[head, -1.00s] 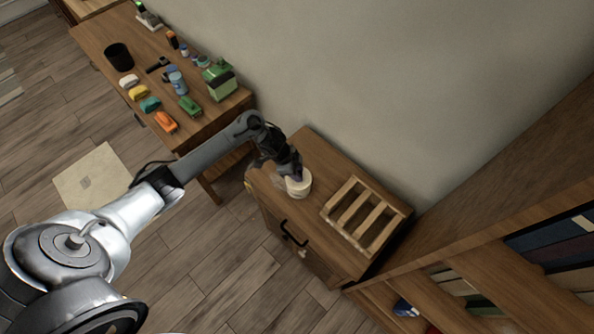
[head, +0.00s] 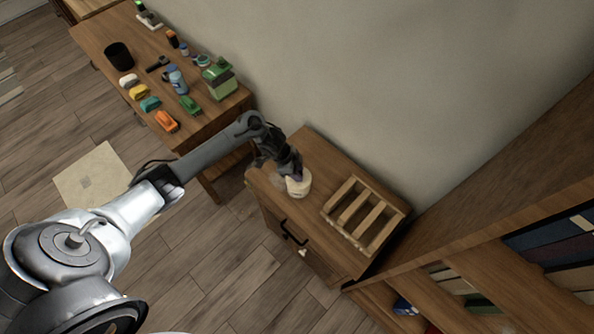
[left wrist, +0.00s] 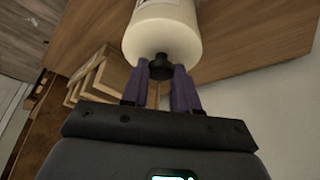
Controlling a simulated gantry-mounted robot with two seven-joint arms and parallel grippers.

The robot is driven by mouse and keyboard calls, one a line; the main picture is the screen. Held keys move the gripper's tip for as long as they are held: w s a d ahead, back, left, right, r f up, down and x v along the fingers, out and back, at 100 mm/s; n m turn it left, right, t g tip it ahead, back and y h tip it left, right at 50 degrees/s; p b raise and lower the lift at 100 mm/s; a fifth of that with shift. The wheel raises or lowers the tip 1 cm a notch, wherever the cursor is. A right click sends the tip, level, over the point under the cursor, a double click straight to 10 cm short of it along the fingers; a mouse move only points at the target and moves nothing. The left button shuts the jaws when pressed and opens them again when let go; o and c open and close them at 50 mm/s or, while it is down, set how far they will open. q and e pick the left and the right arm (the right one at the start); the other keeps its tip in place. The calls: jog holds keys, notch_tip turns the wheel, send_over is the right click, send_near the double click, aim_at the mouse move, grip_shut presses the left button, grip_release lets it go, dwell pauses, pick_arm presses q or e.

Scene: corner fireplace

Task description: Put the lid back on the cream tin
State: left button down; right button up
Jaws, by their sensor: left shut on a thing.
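The cream tin (head: 301,187) stands on top of the small wooden cabinet, near its front left part. My left gripper (head: 293,175) is right at the tin's top and partly hides it. In the left wrist view, the purple-padded fingers of my left gripper (left wrist: 161,80) are shut on the dark knob (left wrist: 160,65) of the lid. The cream lid (left wrist: 163,48) is in line with the cream cylinder (left wrist: 160,15) beyond it, and no clear gap shows between them. I cannot tell whether the lid is fully seated. My right gripper is not in view.
A slatted wooden rack (head: 340,203) stands on the cabinet (head: 318,157), right of the tin. The wall is close behind. A desk (head: 145,60) with several small objects is at the upper left. A bookshelf (head: 440,255) stands at the right.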

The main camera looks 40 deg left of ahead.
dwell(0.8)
pick_arm(q)
jog(key=c, duration=0.8)
grip_release()
jog(key=shift+o, duration=0.4)
jog(key=o, duration=0.4)
jog(key=shift+r+p, duration=0.15)
jog(key=shift+p, duration=0.25)
